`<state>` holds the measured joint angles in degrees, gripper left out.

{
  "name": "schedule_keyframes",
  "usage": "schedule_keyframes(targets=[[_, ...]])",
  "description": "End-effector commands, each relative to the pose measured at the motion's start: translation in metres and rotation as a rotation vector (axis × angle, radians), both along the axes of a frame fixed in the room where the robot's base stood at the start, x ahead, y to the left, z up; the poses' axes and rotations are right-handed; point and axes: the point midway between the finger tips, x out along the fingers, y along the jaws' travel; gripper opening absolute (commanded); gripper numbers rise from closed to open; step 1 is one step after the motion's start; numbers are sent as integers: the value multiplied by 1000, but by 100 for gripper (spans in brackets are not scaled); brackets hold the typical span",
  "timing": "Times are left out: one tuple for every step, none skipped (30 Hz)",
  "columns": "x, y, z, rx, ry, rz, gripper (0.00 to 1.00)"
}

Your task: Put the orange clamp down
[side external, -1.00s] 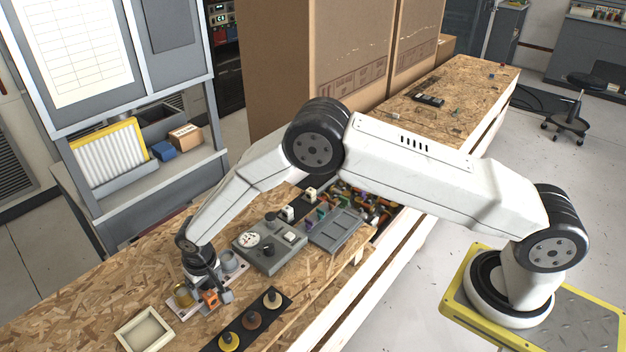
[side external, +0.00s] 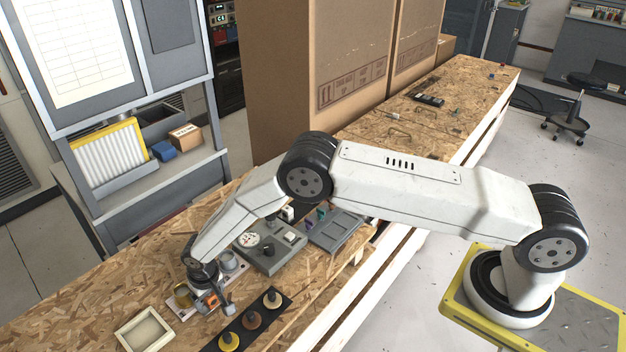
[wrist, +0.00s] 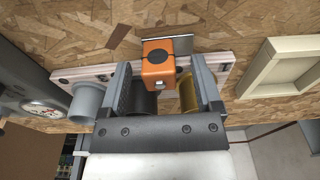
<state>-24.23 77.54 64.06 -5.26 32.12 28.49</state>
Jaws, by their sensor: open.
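The orange clamp (side external: 211,300) is at the front edge of the light rack strip (wrist: 225,68) that holds several cups. In the wrist view the clamp (wrist: 159,64) sits between the two fingers of my gripper (wrist: 160,85), with a visible gap on each side. My gripper (side external: 215,300) is open and low over the strip. A brass cup (wrist: 188,95) and a dark cup (wrist: 142,101) stand behind the clamp, partly hidden by my gripper. A grey cup (wrist: 86,103) stands left of the fingers. The clamp's underside is hidden.
A cream tray (side external: 144,332) lies to the left of the strip. A black strip with several knobs (side external: 250,319) lies in front. A grey panel with a dial (side external: 270,246) stands to the right. Bare chipboard (side external: 85,310) is free at the left.

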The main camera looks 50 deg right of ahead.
Motion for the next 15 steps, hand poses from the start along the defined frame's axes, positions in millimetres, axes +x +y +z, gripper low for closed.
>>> schedule_keyframes(targets=[[0, 0, -4, 0, 0, 0, 82], [1, 0, -5, 1, 0, 0, 82], [1, 0, -7, 1, -1, 0, 82], [1, 0, -8, 1, 0, 0, 82], [1, 0, -9, 1, 0, 0, 82], [1, 0, -9, 1, 0, 0, 82], [1, 0, -9, 1, 0, 0, 82], [1, 0, -9, 1, 0, 0, 82], [1, 0, -9, 1, 0, 0, 82], [1, 0, -9, 1, 0, 0, 82], [1, 0, -9, 1, 0, 0, 82], [1, 0, -9, 1, 0, 0, 82], [1, 0, -9, 1, 0, 0, 82], [1, 0, -9, 1, 0, 0, 82], [1, 0, -9, 1, 0, 0, 82]])
